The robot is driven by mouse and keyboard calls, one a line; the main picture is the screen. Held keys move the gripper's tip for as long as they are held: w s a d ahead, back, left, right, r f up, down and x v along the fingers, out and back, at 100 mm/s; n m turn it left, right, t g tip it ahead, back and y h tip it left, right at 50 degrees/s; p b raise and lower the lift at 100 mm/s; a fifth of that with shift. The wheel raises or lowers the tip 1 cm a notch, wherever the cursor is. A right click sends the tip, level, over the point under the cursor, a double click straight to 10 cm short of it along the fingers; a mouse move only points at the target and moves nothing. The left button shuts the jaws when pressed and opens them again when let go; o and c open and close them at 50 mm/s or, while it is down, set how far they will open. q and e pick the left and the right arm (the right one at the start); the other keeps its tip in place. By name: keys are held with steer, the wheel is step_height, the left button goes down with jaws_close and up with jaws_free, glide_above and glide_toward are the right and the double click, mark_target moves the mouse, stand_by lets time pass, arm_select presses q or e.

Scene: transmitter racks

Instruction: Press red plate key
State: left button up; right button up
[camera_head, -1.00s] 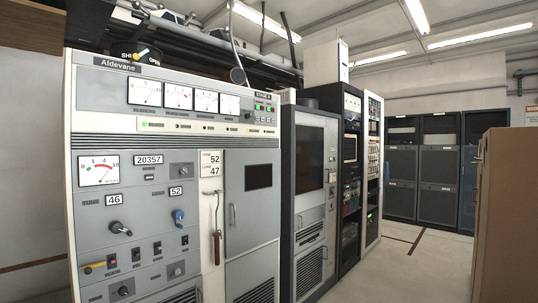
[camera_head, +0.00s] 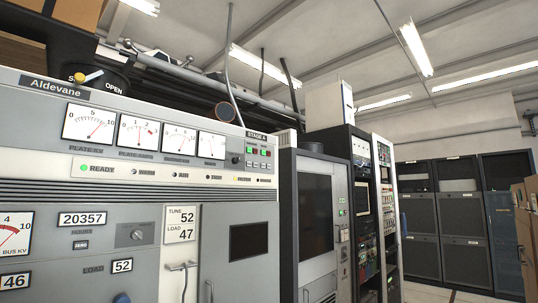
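The grey Aldevane transmitter cabinet (camera_head: 100,215) fills the left and lower part of the head view. At the right end of its upper panel, under a "STAGE" label, is a small key cluster (camera_head: 258,158) with green and red keys. The red keys (camera_head: 266,153) are on the cluster's right side; their lettering is too small to read, so I cannot tell which one is the plate key. A black knob (camera_head: 237,160) is just left of the cluster. Neither of my grippers shows in the view.
Four-meter row aside, a lit green READY lamp (camera_head: 84,168) sits on the lamp strip. A dark rack (camera_head: 315,215) stands right of the cabinet. Dark cabinets (camera_head: 460,220) line the back wall. A brown object (camera_head: 527,235) is at the right edge.

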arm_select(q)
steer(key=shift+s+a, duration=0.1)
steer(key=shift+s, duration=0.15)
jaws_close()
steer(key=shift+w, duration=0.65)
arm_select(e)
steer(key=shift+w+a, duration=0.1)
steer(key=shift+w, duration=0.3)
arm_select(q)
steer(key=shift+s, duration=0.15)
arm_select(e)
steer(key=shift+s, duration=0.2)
